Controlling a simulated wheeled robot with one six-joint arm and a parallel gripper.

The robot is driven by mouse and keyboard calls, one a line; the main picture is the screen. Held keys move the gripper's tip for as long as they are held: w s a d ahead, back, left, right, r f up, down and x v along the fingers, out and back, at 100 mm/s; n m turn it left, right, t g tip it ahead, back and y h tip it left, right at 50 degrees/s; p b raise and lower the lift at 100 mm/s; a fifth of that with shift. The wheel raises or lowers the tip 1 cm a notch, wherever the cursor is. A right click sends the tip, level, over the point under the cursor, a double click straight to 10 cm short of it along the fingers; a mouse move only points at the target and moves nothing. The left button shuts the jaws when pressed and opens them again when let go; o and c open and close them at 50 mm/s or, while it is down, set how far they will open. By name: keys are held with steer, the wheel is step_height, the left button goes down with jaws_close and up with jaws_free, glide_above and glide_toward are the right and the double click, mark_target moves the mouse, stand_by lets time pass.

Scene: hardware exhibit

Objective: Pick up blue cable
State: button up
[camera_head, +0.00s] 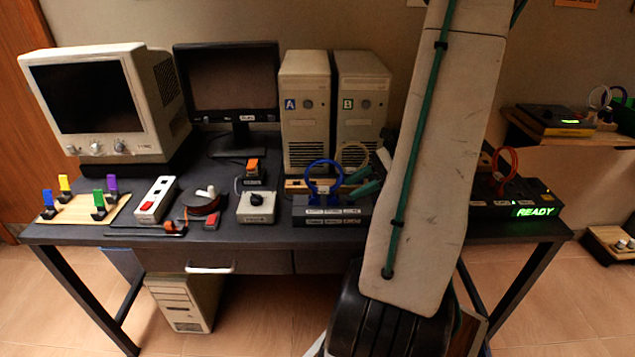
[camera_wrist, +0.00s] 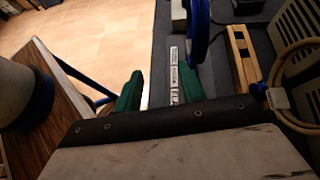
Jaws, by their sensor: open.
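The blue cable (camera_head: 312,184) stands as an upright loop on a black labelled box (camera_head: 330,213) near the front of the table. In the wrist view the blue cable (camera_wrist: 200,36) is at the top, just beyond the right green finger. My gripper (camera_head: 362,181) has green fingers and is just right of the loop in the head view. In the wrist view my gripper (camera_wrist: 160,73) has its fingers apart with nothing between them. The cable looks outside the gap; I cannot tell whether the right finger touches it.
A beige cable (camera_wrist: 276,72) loops near a wooden strip (camera_wrist: 242,55), right of the blue cable in the wrist view. Two computer towers (camera_head: 305,95) stand behind. A grey switch box (camera_head: 257,207) is left. A red cable (camera_head: 505,160) stands right of my arm.

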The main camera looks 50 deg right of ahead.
mark_target(337, 184)
steer(key=d+m+t, duration=0.2)
steer(key=d, duration=0.1)
steer(key=w+d+m+h, duration=0.1)
steer(key=m, duration=0.1)
steer(key=shift+d+f+t, duration=0.25)
steer(key=shift+t, duration=0.15)
steer(key=shift+w+m, duration=0.3)
steer(key=shift+w, duration=0.05)
steer(key=x, duration=0.7)
steer(key=shift+s+a, duration=0.15)
steer(key=shift+a, duration=0.25)
steer(key=shift+c, duration=0.2)
jaws_close()
